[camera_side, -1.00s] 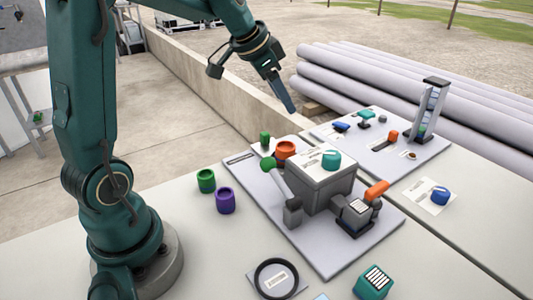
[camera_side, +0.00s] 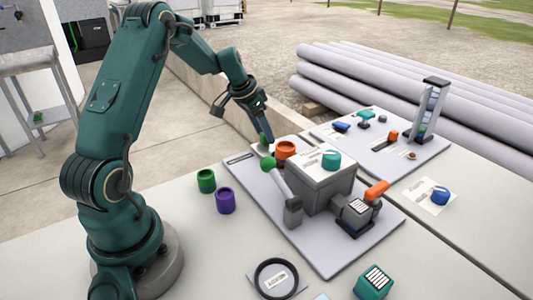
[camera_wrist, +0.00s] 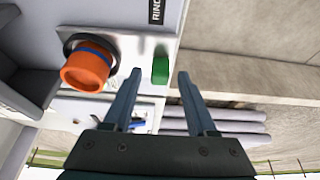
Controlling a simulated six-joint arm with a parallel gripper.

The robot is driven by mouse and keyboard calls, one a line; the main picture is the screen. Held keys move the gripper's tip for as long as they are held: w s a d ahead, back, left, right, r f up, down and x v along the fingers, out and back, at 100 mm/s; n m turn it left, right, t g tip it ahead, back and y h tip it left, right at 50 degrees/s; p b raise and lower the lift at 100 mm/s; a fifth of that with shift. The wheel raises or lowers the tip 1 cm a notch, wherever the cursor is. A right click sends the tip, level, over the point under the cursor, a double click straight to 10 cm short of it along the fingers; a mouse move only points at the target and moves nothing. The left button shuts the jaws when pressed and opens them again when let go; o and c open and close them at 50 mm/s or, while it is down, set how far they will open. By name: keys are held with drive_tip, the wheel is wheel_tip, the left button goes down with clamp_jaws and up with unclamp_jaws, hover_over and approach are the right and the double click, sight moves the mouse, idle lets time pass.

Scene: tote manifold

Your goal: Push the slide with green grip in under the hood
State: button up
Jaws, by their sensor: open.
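The green grip (camera_side: 263,140) is a small upright green block on a pale strip at the back of the left board, beside the orange ring-shaped part. In the wrist view the green grip (camera_wrist: 160,70) appears between my fingertips; I cannot tell whether they touch it. My gripper (camera_wrist: 158,76) is open, its two fingers apart. In the side view my gripper (camera_side: 267,146) is low at the green grip and partly overlaps it. The grey box (camera_side: 320,190), which looks like the hood, stands in front with a teal knob on top.
The orange part (camera_side: 285,150) stands close by, between the grip and box. A green-balled lever (camera_side: 280,180) leans beside the box. An orange-handled part (camera_side: 376,189) is at its right. Green (camera_side: 206,181) and purple (camera_side: 225,200) cups stand left of the board (camera_side: 330,260).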

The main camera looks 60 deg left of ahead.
clamp_jaws()
idle(1.4)
